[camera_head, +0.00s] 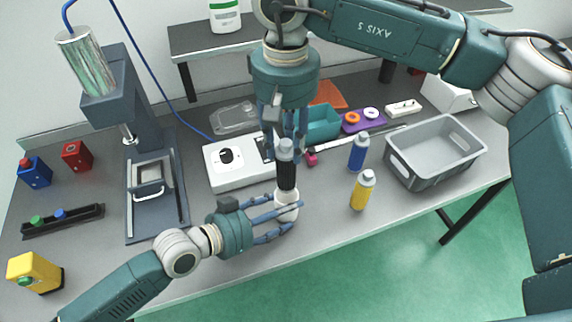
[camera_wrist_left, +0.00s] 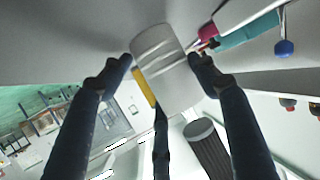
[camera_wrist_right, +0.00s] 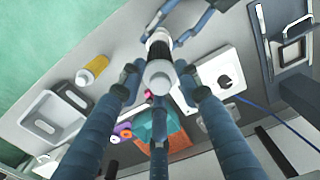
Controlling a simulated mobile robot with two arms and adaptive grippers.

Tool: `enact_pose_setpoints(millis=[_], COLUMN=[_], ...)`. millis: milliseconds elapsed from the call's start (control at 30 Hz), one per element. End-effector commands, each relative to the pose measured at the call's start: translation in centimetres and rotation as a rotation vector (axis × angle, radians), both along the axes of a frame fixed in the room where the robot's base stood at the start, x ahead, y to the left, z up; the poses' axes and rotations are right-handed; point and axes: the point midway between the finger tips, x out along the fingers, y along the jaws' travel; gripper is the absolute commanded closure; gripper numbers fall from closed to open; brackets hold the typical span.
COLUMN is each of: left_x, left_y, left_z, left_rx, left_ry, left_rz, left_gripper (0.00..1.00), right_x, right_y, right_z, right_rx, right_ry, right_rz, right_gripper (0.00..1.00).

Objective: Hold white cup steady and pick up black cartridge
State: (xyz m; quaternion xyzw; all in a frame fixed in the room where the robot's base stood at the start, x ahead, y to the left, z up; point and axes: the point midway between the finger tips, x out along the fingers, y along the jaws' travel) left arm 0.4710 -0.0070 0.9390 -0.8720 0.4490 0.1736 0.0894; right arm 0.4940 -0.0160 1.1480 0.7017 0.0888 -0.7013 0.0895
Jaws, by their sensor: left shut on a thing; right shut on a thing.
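The white cup (camera_head: 286,206) is near the table's front edge, with my left gripper (camera_head: 284,217) shut around it. In the left wrist view the cup (camera_wrist_left: 166,72) sits between the fingers. The black cartridge (camera_head: 287,178), a dark cylinder with a grey cap, is upright directly above the cup. My right gripper (camera_head: 285,150) points down and is shut on its capped upper end. The cartridge's ribbed dark side (camera_wrist_left: 212,155) shows in the left wrist view, with its end close to the cup. The right wrist view shows the grey cap (camera_wrist_right: 159,76) between the fingers.
A white device (camera_head: 235,165) stands behind the cup, with a press (camera_head: 145,110) to the left. Blue (camera_head: 358,152) and yellow (camera_head: 363,190) bottles stand close on the right. A grey bin (camera_head: 435,155) is farther right. The front strip right of the yellow bottle is clear.

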Motion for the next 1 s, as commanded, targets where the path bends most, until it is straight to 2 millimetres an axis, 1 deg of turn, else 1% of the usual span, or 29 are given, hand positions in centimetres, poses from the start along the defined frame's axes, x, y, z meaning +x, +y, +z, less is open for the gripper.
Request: enact_pose_setpoints(millis=[33, 100, 200, 300, 433, 667, 700, 767, 800, 1000], left_x=[0.0, 0.0, 0.0, 0.0, 0.0, 0.0, 0.0, 0.0, 0.0, 0.0], left_y=[0.0, 0.0, 0.0, 0.0, 0.0, 0.0, 0.0, 0.0, 0.0, 0.0], left_z=[0.0, 0.0, 0.0, 0.0, 0.0, 0.0, 0.0, 0.0, 0.0, 0.0], left_rx=[0.000, 0.000, -0.001, -0.001, -0.001, -0.001, -0.001, -0.001, 0.000, 0.001], left_ry=[0.000, 0.000, -0.001, -0.001, -0.001, -0.001, -0.001, -0.001, 0.000, 0.001], left_rz=[0.000, 0.000, 0.000, 0.000, 0.000, 0.000, 0.000, 0.000, 0.000, 0.000], left_gripper=[0.69, 0.69, 0.69, 0.69, 0.69, 0.69, 0.34, 0.23, 0.18, 0.18], right_x=[0.1, 0.0, 0.1, 0.0, 0.0, 0.0, 0.0, 0.0, 0.0, 0.0], right_y=[0.1, 0.0, 0.0, 0.0, 0.0, 0.0, 0.0, 0.0, 0.0, 0.0], right_z=[1.3, 2.7, 4.2, 5.2, 5.7, 5.8, 5.8, 5.8, 5.8, 5.7], right_rx=[0.000, 0.000, 0.000, 0.000, -0.001, -0.001, -0.001, -0.001, -0.001, -0.001], right_ry=[-0.004, -0.002, -0.002, -0.001, 0.000, 0.001, 0.001, 0.001, 0.001, 0.000], right_rz=[0.000, 0.000, -0.001, -0.001, -0.001, 0.000, 0.000, 0.000, 0.000, -0.001], right_gripper=[1.00, 1.00, 1.00, 1.00, 1.00, 1.00, 1.00, 1.00, 1.00, 1.00])
